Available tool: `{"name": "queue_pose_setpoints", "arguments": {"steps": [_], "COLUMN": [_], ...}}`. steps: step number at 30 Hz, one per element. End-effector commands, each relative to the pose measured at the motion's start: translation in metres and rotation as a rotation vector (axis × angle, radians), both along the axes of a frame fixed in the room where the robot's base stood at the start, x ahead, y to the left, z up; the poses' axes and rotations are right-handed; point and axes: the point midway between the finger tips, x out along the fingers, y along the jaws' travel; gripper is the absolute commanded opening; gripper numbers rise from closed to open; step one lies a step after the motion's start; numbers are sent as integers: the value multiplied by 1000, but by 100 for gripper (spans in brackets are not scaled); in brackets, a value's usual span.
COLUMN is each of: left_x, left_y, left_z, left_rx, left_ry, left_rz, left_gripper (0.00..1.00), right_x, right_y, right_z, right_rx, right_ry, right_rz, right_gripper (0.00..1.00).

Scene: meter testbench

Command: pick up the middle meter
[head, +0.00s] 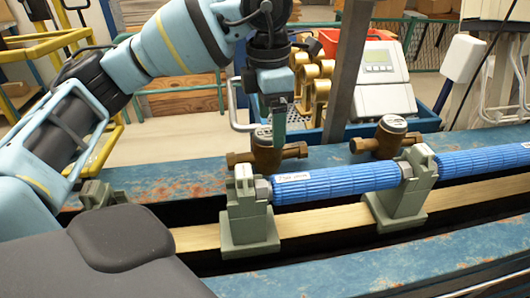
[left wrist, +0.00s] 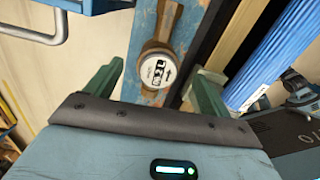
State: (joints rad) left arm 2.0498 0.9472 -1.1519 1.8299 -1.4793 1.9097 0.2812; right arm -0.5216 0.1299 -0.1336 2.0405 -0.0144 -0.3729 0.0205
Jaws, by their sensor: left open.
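Two brass water meters with round caps show on the bench in the head view. The nearer one (head: 265,155) stands left of the other meter (head: 388,140); I cannot tell from these views which is the middle one. My left gripper (head: 278,130) points down right at the nearer meter, a green finger beside its cap. In the left wrist view this meter (left wrist: 158,70) shows its white labelled cap ahead of and between the two green fingers (left wrist: 155,85). The left gripper is open and holds nothing. My right gripper is not in view.
A blue ribbed pipe (head: 340,183) lies in grey-green clamps (head: 248,215) in front of the meters. A dark upright post (head: 345,75) stands behind the bench, close to my left gripper. A blue crate (head: 425,118) with brass parts and a grey display box (head: 380,75) is behind.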

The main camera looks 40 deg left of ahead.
Motion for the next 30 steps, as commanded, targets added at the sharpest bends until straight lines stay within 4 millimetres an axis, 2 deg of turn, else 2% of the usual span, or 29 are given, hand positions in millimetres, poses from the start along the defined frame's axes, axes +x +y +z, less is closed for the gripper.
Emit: {"name": "queue_pose_setpoints", "arguments": {"steps": [1,4,10,17,23,30], "left_x": [-2,-4,-4,-5,-5,-7], "left_y": [1,3,4,3,3,2], "left_z": [-3,-5,-8,-29,-34,-66], "left_rx": [17,37,41,40,39,40], "left_ry": [6,12,14,16,13,16], "left_rz": [-6,-10,-10,-10,-10,-9], "left_gripper": [82,82,82,82,82,82], "right_x": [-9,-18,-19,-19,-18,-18], "right_y": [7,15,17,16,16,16], "right_z": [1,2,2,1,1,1], "right_rx": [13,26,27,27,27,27], "right_ry": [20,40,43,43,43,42], "right_rz": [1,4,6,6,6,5], "right_gripper": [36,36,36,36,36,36]}}
